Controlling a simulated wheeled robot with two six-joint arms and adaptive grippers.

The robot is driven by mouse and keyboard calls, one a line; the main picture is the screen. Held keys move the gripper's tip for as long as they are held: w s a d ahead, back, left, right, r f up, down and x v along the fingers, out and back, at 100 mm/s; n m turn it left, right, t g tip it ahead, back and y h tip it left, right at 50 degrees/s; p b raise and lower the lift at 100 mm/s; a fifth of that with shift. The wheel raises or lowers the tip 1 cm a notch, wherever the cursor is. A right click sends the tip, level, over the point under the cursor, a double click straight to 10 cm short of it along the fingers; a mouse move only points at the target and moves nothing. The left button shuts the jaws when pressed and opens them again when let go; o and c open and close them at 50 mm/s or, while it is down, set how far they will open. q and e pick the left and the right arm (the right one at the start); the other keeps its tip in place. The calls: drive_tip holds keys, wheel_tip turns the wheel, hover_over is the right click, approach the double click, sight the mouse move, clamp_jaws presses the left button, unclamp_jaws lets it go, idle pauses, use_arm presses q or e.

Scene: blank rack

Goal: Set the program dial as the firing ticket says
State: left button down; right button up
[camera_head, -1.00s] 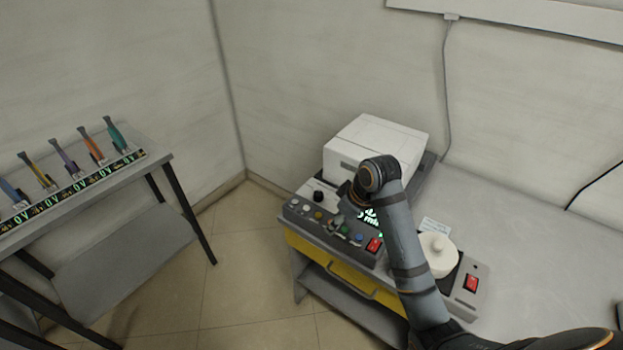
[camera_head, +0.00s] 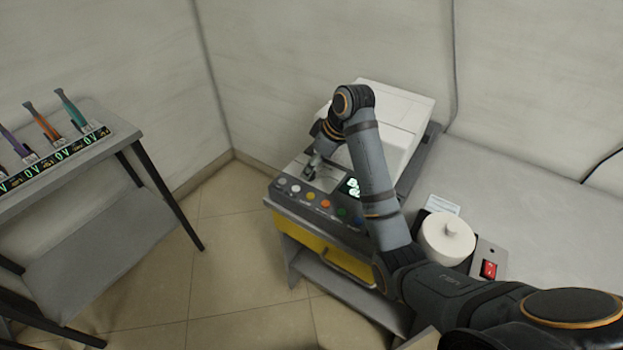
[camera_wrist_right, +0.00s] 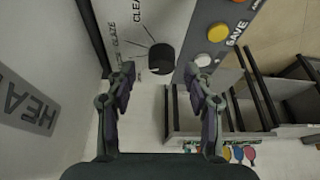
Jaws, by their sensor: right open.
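The program dial (camera_wrist_right: 161,58) is a round black knob with a light pointer mark, on a light panel with printed labels around it; I read "CLEAR" and part of "GLAZE". My right gripper (camera_wrist_right: 164,71) is open, with one finger on each side just short of the dial in the right wrist view. Contact cannot be told. In the head view the right gripper (camera_head: 311,168) hangs over the control panel's left part and hides the dial. A small white card (camera_head: 442,205) lies behind the white lidded pot; its writing is too small to read. My left gripper is not in view.
The panel has colored buttons (camera_head: 311,195) and a green-lit display (camera_head: 350,187). The white box (camera_head: 400,103) stands behind. A white lidded pot (camera_head: 446,240) and red switch (camera_head: 489,269) are to the right. A side table (camera_head: 130,140) with brush-like tools stands at left.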

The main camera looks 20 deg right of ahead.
drive_tip(key=shift+a+f, duration=0.2)
drive_tip(key=shift+f, duration=0.25)
drive_tip(key=shift+w+a+f, duration=0.1)
drive_tip(key=shift+f, duration=0.25)
clamp_jaws()
drive_tip(key=shift+r+m+p, duration=0.2)
drive_tip(key=shift+m+p, duration=0.1)
drive_tip(key=shift+p, duration=0.55)
drive_tip(key=m+h+p, duration=0.1)
drive_tip(key=m+p, duration=0.1)
drive_tip(key=p, duration=0.3)
drive_tip(key=m+h+p, duration=0.1)
drive_tip(key=m+p, duration=0.2)
drive_tip(key=p, duration=0.1)
drive_tip(key=shift+a+r+m+t+p, duration=0.1)
drive_tip(key=shift+a+m+t+p, duration=0.1)
drive_tip(key=shift+m+t+p, duration=0.15)
use_arm(q)
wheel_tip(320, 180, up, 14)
drive_tip(key=p, duration=0.2)
use_arm(e)
drive_tip(key=shift+f+m+h, duration=0.25)
drive_tip(key=shift+m+h, duration=0.25)
drive_tip(key=shift+m, duration=0.35)
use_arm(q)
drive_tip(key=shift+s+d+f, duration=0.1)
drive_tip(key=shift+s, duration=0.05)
use_arm(e)
drive_tip(key=shift+t, duration=0.25)
